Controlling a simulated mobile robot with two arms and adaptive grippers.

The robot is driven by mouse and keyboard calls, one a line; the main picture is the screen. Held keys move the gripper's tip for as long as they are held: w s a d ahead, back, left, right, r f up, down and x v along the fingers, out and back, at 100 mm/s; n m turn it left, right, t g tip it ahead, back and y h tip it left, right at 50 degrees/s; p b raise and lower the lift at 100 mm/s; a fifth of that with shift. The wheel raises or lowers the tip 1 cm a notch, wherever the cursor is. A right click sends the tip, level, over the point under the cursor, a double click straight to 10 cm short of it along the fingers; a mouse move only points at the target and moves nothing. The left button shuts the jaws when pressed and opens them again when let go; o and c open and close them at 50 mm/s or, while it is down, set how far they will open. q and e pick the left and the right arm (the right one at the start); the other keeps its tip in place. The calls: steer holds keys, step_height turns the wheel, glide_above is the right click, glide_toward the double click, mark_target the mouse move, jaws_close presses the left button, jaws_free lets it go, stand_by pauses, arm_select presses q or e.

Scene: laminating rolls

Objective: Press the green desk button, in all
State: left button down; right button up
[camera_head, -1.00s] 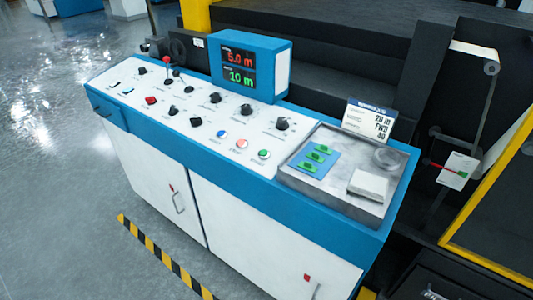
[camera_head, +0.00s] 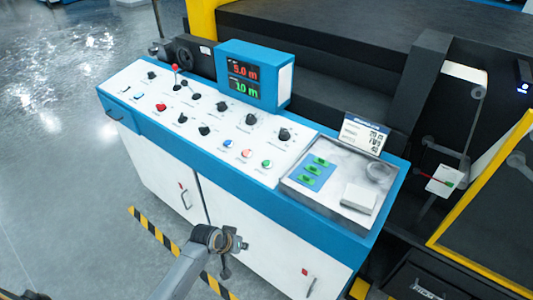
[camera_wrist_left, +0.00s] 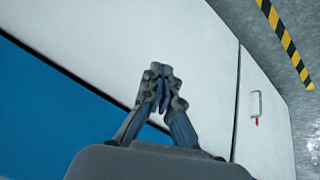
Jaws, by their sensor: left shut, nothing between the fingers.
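The green desk button (camera_head: 267,163) is a small round green cap on the white sloped top of the control desk (camera_head: 140,100). It sits at the right end of a short row, beside a red-orange button (camera_head: 247,153) and a blue button (camera_head: 227,143). My left gripper (camera_head: 226,274) is in front of the desk, low by the white doors and apart from the button. In the left wrist view its fingers (camera_wrist_left: 161,70) are together and empty, against the desk's blue and white front. The button is outside that view. My right gripper is not in view.
A display box (camera_head: 255,75) stands at the desk's back edge. Several knobs and a red-tipped lever (camera_head: 175,70) share the panel. A metal tray (camera_head: 342,212) at right holds a blue pad (camera_head: 313,174) with green pieces and a white block (camera_head: 359,198). Dark machinery stands behind.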

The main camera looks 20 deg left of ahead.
arm_select(q)
steer(key=w+r+t+h+p, duration=0.1)
steer(key=w+r, duration=0.5)
steer(key=r, duration=0.4)
steer(key=w+r+t+h+p, duration=0.1)
steer(key=w+r, duration=0.5)
steer(key=r, duration=0.4)
steer(key=w+r+t+h+p, duration=0.1)
steer(key=w+r, duration=0.5)
steer(key=r, duration=0.5)
steer(key=shift+d+n+h, duration=0.2)
steer(key=shift+n+h, duration=0.1)
steer(key=shift+h, duration=0.1)
steer(key=shift+f, duration=0.1)
steer(key=b, duration=0.7)
glide_above(267, 163)
steer(key=s+a, duration=0.1)
steer(key=s, duration=0.1)
steer(key=f, duration=0.6)
steer(key=shift+w+a+f, duration=0.1)
steer(key=shift+w+f, duration=0.1)
steer(key=shift+f, duration=0.15)
steer(key=shift+w+f+b, duration=0.2)
steer(key=shift+f+b, duration=0.3)
steer(key=shift+f, duration=0.5)
